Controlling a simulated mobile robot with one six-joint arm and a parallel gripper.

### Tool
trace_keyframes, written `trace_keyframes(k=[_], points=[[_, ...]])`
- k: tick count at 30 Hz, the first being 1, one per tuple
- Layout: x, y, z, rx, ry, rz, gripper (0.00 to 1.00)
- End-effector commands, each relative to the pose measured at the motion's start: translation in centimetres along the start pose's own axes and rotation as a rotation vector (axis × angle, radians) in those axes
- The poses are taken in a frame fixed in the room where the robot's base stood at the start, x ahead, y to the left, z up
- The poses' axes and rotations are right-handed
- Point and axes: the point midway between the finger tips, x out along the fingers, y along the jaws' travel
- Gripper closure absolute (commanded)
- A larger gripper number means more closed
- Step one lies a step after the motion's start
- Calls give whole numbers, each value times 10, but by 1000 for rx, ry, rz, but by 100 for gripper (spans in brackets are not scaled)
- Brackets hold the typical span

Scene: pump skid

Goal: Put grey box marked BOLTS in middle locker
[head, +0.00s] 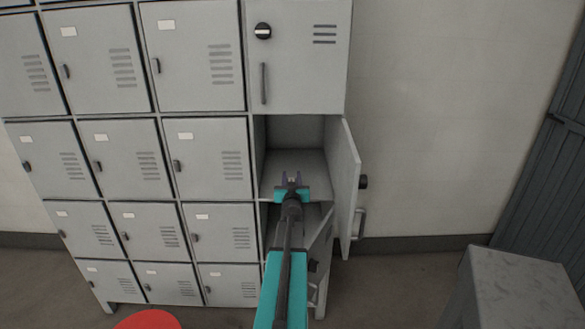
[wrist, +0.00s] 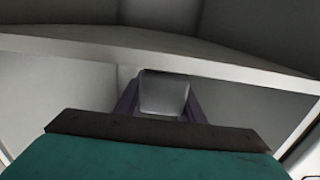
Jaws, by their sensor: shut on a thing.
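The middle locker (head: 295,165) in the right-hand column stands open. Its door (head: 348,190) is swung out to the right. My gripper (head: 291,181) is at the front of this opening, near its shelf edge. In the wrist view my gripper (wrist: 160,108) is shut on a small grey box (wrist: 163,93), held between two dark purple-grey fingers. A pale shelf edge (wrist: 215,70) crosses the wrist view behind and above the box. No marking can be read on the box. In the head view the box is hidden or too small to make out.
The locker above (head: 298,60) is closed, with a round knob and a bar handle. The lower locker's door (head: 318,240) stands partly open beneath my gripper. A grey cabinet (head: 515,290) is at lower right, and a red round object (head: 148,321) at the bottom.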

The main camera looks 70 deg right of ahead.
Motion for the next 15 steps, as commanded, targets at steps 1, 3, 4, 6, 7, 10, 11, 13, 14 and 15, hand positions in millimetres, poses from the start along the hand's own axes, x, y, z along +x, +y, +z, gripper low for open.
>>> trace_keyframes(k=[1, 3, 4, 6, 7, 10, 11, 13, 14, 15], points=[[8, 0, -1, 0, 1, 0, 91], [16, 0, -1, 0, 1, 0, 91], [19, 0, -1, 0, 1, 0, 91], [26, 0, -1, 0, 1, 0, 91], [29, 0, -1, 0, 1, 0, 91], [37, 1, -1, 0, 1, 0, 91], [39, 1, -1, 0, 1, 1, 91], [42, 1, -1, 0, 1, 1, 91], [42, 1, -1, 0, 1, 1, 91], [43, 1, -1, 0, 1, 1, 91]])
